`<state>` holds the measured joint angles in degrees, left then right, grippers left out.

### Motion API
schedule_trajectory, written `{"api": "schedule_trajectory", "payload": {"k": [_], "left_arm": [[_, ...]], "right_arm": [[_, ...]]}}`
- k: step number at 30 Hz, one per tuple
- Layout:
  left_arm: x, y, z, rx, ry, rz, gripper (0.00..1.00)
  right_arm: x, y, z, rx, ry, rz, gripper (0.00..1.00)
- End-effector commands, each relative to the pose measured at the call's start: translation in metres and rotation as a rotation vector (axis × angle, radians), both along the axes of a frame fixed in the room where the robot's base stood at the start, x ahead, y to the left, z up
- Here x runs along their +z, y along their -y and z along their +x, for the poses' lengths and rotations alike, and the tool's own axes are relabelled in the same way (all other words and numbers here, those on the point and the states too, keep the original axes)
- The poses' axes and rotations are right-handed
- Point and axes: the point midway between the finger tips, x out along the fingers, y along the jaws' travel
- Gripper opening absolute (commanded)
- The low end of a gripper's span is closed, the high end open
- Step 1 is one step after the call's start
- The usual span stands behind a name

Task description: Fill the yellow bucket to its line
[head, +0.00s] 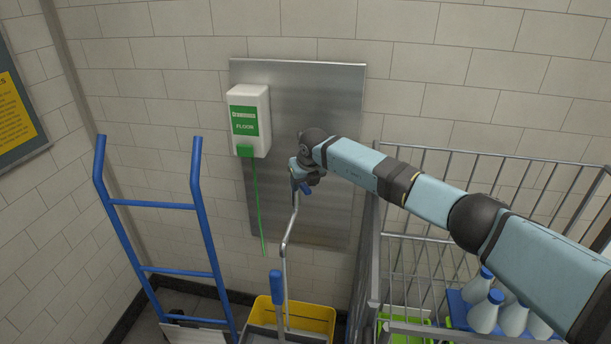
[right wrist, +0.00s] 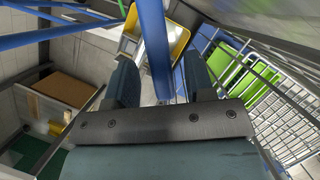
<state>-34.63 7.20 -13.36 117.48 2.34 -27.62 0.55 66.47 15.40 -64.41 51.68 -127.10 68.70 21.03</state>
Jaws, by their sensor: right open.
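The yellow bucket (head: 325,316) stands on the floor at the bottom of the head view, cut off by the frame edge. It also shows at the top of the right wrist view (right wrist: 181,44). My right gripper (head: 303,184) is by the steel wall panel, above the bucket. It is open, and in the right wrist view a blue bar (right wrist: 153,40) passes between its fingers. A bent grey rod (head: 289,232) runs from below the gripper down toward the bucket. My left gripper is out of view.
A white and green dispenser marked FLOOR (head: 248,121) hangs on the steel panel (head: 331,92), with a green hose (head: 258,205) below it. A blue hand truck (head: 153,204) stands left. A wire cage (head: 372,262) with white bottles (head: 485,314) stands right. A blue grip (head: 276,287) rises by the bucket.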

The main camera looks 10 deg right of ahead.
Motion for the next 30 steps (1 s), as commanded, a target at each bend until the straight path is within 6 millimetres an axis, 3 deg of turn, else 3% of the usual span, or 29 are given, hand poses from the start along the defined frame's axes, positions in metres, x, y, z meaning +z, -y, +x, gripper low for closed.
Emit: {"api": "schedule_trajectory", "payload": {"k": [5,18,24,30], "left_arm": [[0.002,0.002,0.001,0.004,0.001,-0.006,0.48],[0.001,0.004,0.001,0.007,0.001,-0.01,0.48],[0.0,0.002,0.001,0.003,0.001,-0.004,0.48],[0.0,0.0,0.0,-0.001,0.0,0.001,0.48]], "right_arm": [[0.022,0.003,-0.007,0.002,0.004,0.0,0.49],[0.108,0.009,-0.043,0.001,0.003,-0.001,0.49],[0.124,0.01,-0.05,0.0,0.001,-0.001,0.49],[0.127,0.011,-0.051,0.0,0.001,-0.001,0.49]]}}
